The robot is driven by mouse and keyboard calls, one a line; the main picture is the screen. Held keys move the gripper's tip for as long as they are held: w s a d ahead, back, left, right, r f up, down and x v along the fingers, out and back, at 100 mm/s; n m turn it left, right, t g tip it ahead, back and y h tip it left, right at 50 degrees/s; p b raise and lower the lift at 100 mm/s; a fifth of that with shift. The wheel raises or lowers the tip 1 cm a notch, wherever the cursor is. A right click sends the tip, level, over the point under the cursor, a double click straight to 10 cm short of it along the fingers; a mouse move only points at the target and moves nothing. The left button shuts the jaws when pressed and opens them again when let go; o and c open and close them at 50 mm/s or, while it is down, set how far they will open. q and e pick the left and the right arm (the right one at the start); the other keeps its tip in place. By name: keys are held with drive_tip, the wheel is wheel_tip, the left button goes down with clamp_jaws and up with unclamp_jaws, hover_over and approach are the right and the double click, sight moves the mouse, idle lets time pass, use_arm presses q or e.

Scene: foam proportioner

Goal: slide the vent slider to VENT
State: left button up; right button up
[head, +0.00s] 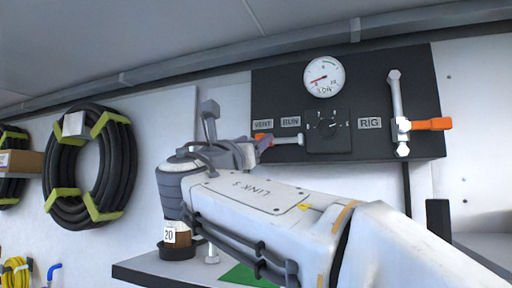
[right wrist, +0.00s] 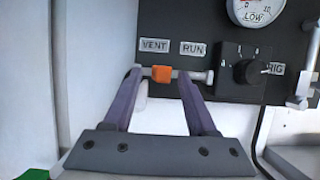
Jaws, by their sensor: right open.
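The vent slider's orange knob (right wrist: 162,74) sits on a light horizontal rod (right wrist: 196,76) on the black panel. In the right wrist view it is below the right part of the VENT label (right wrist: 155,45), left of the RUN label (right wrist: 193,48). My right gripper (right wrist: 159,76) is open, with one fingertip on each side of the knob; small gaps show, and I cannot tell its depth relative to the knob. In the head view my right gripper (head: 250,148) partly covers the orange knob (head: 262,137). My left gripper is not in view.
Right of the slider are a rotary selector (head: 327,124), a gauge (head: 324,76) and a valve lever with an orange handle (head: 430,124). A coiled black hose (head: 90,165) hangs at left. A shelf with a green mat (head: 250,277) lies below.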

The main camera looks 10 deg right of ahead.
use_arm(q)
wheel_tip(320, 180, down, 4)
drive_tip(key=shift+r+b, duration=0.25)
drive_tip(key=shift+b, duration=0.95)
use_arm(e)
drive_tip(key=v, duration=0.6)
drive_tip(key=shift+s, duration=0.15)
